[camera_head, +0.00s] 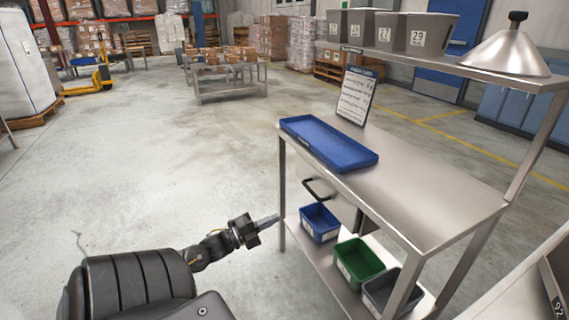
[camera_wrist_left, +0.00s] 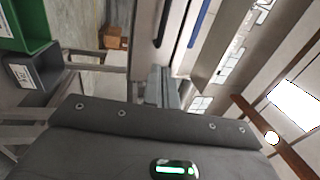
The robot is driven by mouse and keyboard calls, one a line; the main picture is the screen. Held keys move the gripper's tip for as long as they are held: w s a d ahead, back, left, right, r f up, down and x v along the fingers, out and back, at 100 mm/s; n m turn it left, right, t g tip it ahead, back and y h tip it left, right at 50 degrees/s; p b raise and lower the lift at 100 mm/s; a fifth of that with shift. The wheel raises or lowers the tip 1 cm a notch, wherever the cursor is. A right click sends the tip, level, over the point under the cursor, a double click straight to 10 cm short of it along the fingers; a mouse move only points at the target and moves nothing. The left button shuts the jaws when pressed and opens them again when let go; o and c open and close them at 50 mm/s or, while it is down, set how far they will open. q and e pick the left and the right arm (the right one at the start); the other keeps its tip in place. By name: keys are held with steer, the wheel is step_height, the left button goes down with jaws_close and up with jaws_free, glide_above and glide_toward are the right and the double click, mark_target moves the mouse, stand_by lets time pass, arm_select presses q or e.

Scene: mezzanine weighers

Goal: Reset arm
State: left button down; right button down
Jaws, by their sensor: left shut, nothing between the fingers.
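My left arm comes in from the lower left of the head view. Its gripper (camera_head: 276,219) is shut and empty, with its fingers pointing right, close to the near left leg of the steel table (camera_head: 430,205). I cannot tell if it touches the leg. In the left wrist view the fingers (camera_wrist_left: 163,82) show together near the middle. My right gripper is not in view.
A blue tray (camera_head: 330,145) and a sign (camera_head: 355,95) are on the tabletop. Blue (camera_head: 320,222), green (camera_head: 359,263) and grey (camera_head: 391,291) bins stand on the lower shelf. Grey bins (camera_head: 431,36) and a metal cone (camera_head: 506,53) stand on the upper shelf.

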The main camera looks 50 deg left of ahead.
arm_select(q)
steer(key=shift+s+f, duration=0.1)
steer(key=shift+s, duration=0.2)
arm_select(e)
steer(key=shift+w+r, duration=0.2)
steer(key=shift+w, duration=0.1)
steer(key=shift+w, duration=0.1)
